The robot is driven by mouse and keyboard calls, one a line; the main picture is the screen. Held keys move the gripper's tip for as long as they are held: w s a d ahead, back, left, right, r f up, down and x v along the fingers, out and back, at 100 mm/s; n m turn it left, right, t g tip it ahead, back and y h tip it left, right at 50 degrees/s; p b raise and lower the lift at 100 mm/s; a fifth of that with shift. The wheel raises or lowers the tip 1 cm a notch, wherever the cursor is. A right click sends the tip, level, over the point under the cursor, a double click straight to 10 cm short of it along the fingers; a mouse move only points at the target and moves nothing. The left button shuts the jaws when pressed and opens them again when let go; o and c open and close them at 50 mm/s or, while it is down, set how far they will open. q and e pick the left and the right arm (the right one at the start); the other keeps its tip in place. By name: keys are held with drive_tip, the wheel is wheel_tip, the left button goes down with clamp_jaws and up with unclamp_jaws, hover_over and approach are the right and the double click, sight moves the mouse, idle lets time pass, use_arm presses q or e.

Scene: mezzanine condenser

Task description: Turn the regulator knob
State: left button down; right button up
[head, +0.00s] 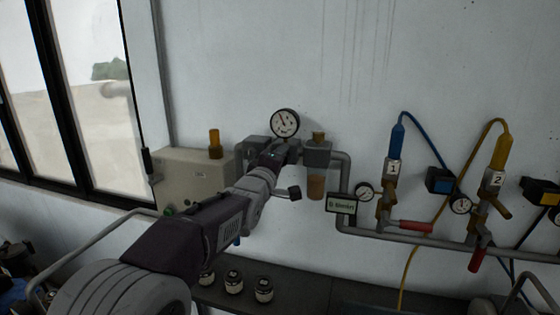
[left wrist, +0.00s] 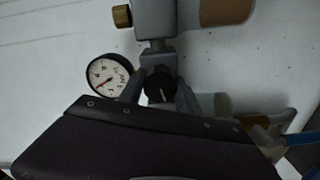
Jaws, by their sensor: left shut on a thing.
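The regulator knob (left wrist: 158,84) is a round black knob with a pale index line, seen in the left wrist view below the grey regulator body (left wrist: 157,60). My left gripper (left wrist: 160,92) has one finger on each side of the knob and is shut on it. In the head view my left gripper (head: 279,157) reaches up to the regulator and hides the knob. A round white pressure gauge (head: 285,123) sits just above it; the gauge also shows in the left wrist view (left wrist: 108,75). My right gripper is in neither view.
A filter bowl (head: 316,186) hangs right of the regulator, above a "6 bar/min"-like sign (head: 341,205), hard to read. A beige box (head: 190,178) is at left. Pipes with red-handled valves (head: 416,226) run right. Several jars (head: 234,282) stand on the shelf below.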

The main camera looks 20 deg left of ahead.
use_arm(q)
drive_tip(key=n, duration=1.2)
drive_tip(key=shift+f+n+p, duration=0.15)
drive_tip(key=shift+n+p, duration=0.15)
drive_tip(key=shift+f, duration=0.1)
idle(0.4)
drive_tip(key=c, duration=0.9)
unclamp_jaws()
drive_tip(key=shift+o, duration=0.2)
drive_tip(key=shift+s, duration=0.1)
